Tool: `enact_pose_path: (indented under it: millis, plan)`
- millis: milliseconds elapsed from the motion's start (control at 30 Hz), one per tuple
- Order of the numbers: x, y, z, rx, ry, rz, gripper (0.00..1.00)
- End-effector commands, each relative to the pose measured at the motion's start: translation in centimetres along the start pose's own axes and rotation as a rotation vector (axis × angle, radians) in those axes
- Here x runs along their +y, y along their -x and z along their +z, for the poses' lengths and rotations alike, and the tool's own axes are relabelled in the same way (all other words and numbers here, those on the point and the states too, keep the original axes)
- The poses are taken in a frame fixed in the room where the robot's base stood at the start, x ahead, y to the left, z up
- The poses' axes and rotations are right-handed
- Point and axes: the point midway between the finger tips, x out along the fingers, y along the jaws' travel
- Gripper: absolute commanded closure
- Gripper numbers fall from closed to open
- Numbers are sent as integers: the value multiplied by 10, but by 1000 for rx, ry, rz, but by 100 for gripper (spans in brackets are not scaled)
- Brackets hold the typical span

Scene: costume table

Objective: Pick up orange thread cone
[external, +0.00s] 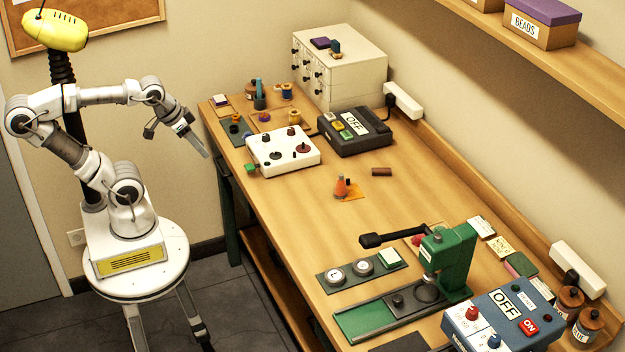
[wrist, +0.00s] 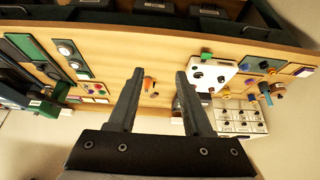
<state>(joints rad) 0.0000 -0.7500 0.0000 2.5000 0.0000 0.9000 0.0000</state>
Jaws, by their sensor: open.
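The orange thread cone (external: 341,187) stands upright near the middle of the table, beside a small dark object and a flat orange patch. In the wrist view the orange thread cone (wrist: 148,83) shows small and distant between my fingers. My gripper (wrist: 158,75) is open and empty. In the external view my gripper (external: 178,139) is held in the air off the table's left end, well away from the cone.
A white panel with knobs (external: 283,151) and a black OFF box (external: 355,131) lie left of and behind the cone. A green press (external: 447,258) with a black lever stands nearer the front. A brown block (external: 381,172) lies behind the cone. The wood around the cone is mostly clear.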

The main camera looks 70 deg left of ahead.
Motion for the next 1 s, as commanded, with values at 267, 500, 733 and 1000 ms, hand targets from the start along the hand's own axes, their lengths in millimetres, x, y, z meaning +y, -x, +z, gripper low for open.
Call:
enact_pose_path:
  millis: [267, 500, 733, 1000]
  plan:
    - [0, 0, 0, 0, 0, 0, 50]
    - [0, 0, 0, 0, 0, 0, 25]
    - [0, 0, 0, 0, 0, 0, 24]
    - [2, 6, -33, -33, 170, 16, 24]
